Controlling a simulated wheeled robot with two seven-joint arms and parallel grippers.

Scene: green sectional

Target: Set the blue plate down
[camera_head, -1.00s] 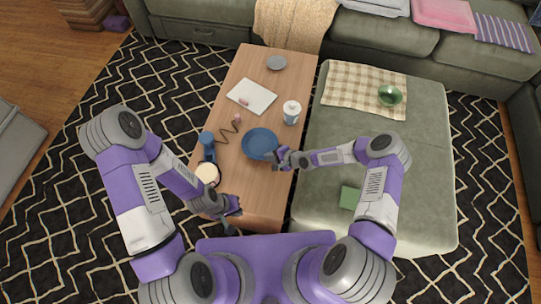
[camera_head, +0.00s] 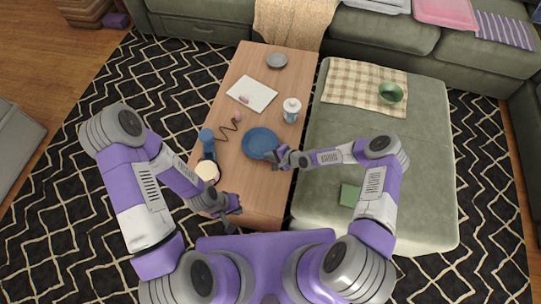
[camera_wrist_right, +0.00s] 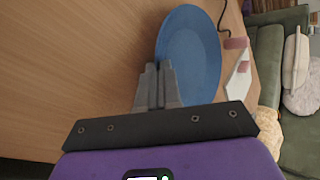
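The blue plate (camera_head: 260,143) is at the middle right of the wooden coffee table (camera_head: 263,205), on or just above its top; I cannot tell which. My right gripper (camera_head: 275,158) is at the plate's near right rim. In the right wrist view, the fingers (camera_wrist_right: 157,72) are close together with the edge of the plate (camera_wrist_right: 190,50) between them. My left gripper (camera_head: 235,213) is empty over the table's near end, apart from the plate, with its fingers spread.
A blue lamp (camera_head: 207,143) with a cream shade (camera_head: 208,171) and a dark cord is to the left. A notepad (camera_head: 252,95) and grey dish (camera_head: 277,61) lie farther back. The green sectional (camera_head: 420,180) borders the table.

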